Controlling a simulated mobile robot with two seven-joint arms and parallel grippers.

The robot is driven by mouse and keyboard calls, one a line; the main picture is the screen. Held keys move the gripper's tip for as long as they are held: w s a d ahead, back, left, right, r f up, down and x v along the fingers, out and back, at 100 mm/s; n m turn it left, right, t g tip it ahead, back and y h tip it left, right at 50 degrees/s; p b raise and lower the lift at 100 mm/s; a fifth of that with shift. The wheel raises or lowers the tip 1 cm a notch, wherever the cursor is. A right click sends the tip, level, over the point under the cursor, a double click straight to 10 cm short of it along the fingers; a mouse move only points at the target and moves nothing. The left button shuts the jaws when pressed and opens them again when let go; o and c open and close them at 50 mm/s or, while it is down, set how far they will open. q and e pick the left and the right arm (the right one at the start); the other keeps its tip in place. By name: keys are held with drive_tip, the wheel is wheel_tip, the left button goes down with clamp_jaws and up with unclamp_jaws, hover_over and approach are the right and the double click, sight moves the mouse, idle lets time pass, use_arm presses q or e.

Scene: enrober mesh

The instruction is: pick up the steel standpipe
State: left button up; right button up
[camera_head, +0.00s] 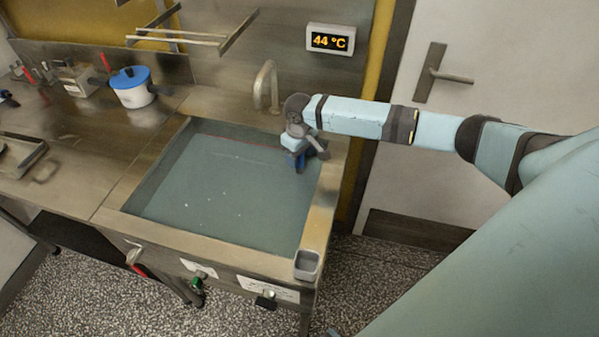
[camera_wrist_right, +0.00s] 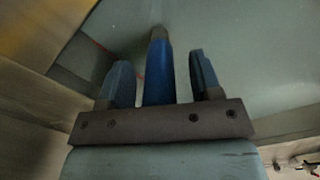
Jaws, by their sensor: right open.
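My right gripper (camera_head: 296,160) reaches down into the back right corner of the water-filled basin (camera_head: 323,205), and its fingers look dark blue. In the right wrist view the gripper (camera_wrist_right: 161,82) is open, with one finger on each side of an upright blue post with a grey-brown end (camera_wrist_right: 158,72). This post appears to be the standpipe; its blue part does not look like bare steel. Gaps show between the post and both fingers. In the head view I cannot pick the standpipe out from the gripper. My left gripper is not in view.
A curved tap (camera_head: 266,85) stands behind the basin, close to my right wrist. A small grey cup (camera_head: 307,264) sits on the front right rim. A blue-lidded pot (camera_head: 132,88) stands on the left worktop. A wall display (camera_head: 330,40) reads 44 °C.

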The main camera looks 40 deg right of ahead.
drive_tip(key=shift+f, duration=0.1)
clamp_jaws()
idle(0.3)
